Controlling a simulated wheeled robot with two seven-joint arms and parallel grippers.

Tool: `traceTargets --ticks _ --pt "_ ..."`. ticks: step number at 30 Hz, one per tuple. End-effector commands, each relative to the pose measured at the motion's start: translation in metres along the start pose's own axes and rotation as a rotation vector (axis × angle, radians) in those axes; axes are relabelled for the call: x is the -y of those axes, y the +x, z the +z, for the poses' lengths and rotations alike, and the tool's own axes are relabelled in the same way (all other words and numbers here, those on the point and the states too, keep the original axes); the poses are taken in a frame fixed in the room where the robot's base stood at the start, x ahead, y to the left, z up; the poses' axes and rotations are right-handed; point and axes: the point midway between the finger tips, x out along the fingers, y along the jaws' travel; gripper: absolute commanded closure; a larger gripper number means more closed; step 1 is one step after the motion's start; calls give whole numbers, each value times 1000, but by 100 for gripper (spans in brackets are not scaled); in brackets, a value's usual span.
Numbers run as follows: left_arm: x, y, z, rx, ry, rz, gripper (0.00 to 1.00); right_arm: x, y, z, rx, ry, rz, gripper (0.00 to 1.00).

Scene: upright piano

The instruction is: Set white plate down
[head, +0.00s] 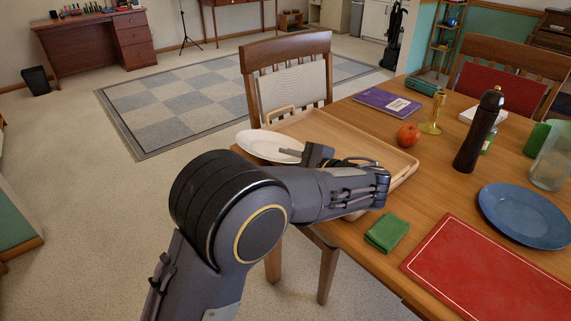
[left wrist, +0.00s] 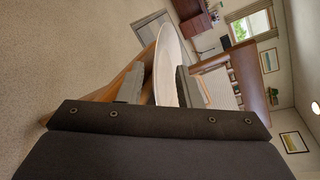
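The white plate (head: 268,146) shows over the left corner of the wooden tray (head: 345,134) in the head view, partly past its edge. I cannot tell whether it touches the tray. My left gripper (head: 303,154) is at the plate's near right side. In the left wrist view, the plate (left wrist: 168,62) stands nearly edge-on between the two fingers (left wrist: 160,86), which are close around its rim. A thin gap shows beside one finger, so contact on that side is unclear. My right gripper is not in view.
The table's near side holds a green cloth (head: 387,233), a red placemat (head: 500,275) and a blue plate (head: 524,214). A chair (head: 288,75) is behind the tray.

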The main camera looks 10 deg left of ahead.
Motion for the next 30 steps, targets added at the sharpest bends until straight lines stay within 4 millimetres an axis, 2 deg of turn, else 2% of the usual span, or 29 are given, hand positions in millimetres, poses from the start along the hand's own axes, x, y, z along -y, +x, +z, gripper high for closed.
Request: traceTargets --ticks 5,8,15,21,30 --pt "-1 3 0 -1 0 3 68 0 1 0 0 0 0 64" --pt "-2 12 0 1 -1 4 68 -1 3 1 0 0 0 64" --pt "-3 49 0 0 -2 6 68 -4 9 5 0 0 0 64" --pt "-2 72 0 0 -1 5 68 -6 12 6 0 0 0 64" --pt "-1 79 0 -2 0 3 68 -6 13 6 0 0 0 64"
